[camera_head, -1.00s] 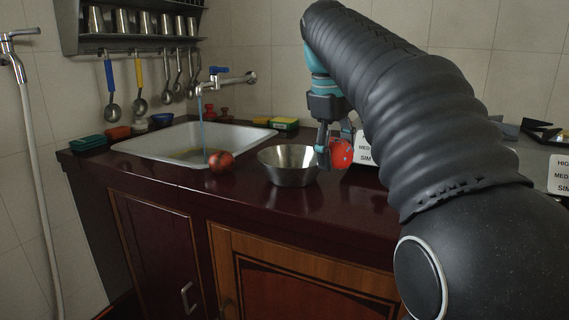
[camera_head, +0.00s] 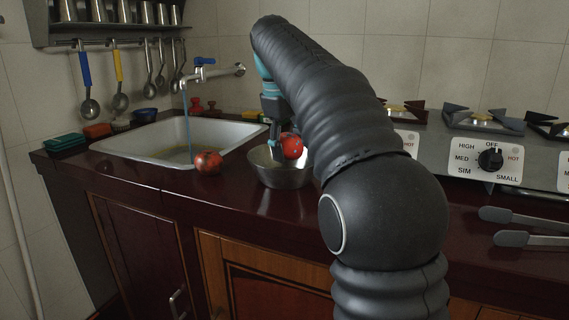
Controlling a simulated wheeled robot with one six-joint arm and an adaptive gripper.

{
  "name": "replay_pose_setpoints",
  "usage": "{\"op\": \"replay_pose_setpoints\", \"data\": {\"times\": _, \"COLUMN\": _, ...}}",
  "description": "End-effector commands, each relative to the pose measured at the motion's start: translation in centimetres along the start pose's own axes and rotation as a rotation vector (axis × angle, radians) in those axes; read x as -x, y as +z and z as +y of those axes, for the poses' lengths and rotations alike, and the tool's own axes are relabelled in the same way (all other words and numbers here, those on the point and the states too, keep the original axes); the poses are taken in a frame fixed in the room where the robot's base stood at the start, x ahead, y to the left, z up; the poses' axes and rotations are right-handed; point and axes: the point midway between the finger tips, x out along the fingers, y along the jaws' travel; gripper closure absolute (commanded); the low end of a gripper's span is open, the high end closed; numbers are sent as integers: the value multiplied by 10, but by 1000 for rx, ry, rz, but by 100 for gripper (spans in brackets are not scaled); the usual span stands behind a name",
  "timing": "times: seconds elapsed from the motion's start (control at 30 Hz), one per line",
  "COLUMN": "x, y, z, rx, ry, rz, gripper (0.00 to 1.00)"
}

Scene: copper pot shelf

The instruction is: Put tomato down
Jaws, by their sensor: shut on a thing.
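A red tomato (camera_head: 291,146) is held in my gripper (camera_head: 279,147), which is shut on it. The tomato and the fingers are over the metal bowl (camera_head: 284,177), near its rim; whether the tomato touches the bowl I cannot tell. My arm covers the right part of the bowl.
A white sink (camera_head: 222,148) with running water is at the left. The dark counter (camera_head: 180,181) is clear in front of the bowl. A stove (camera_head: 440,160) stands at the right, with tongs (camera_head: 525,240) on the counter before it. Ladles (camera_head: 90,107) hang behind.

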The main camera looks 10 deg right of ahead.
Motion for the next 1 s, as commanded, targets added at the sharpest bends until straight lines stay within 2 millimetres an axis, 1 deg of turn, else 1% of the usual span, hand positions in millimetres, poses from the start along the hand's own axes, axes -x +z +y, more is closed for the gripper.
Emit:
{"op": "replay_pose_setpoints", "data": {"times": 0.03, "x": -3, "y": -6, "z": 0, "rx": 1, "ry": 0, "rz": 1, "gripper": 74}}
{"op": "replay_pose_setpoints", "data": {"times": 0.13, "x": -6, "y": -12, "z": 0, "rx": 0, "ry": 1, "rz": 1, "gripper": 74}}
{"op": "replay_pose_setpoints", "data": {"times": 0.27, "x": -14, "y": -13, "z": -2, "rx": 0, "ry": 0, "rz": 0, "gripper": 74}}
{"op": "replay_pose_setpoints", "data": {"times": 0.53, "x": -44, "y": -13, "z": -8, "rx": 0, "ry": 0, "rz": 0, "gripper": 74}}
{"op": "replay_pose_setpoints", "data": {"times": 0.97, "x": -49, "y": -13, "z": -9, "rx": -1, "ry": 1, "rz": 1, "gripper": 74}}
{"op": "replay_pose_setpoints", "data": {"times": 1.0, "x": -50, "y": -13, "z": -9, "rx": -1, "ry": 1, "rz": 1, "gripper": 33}}
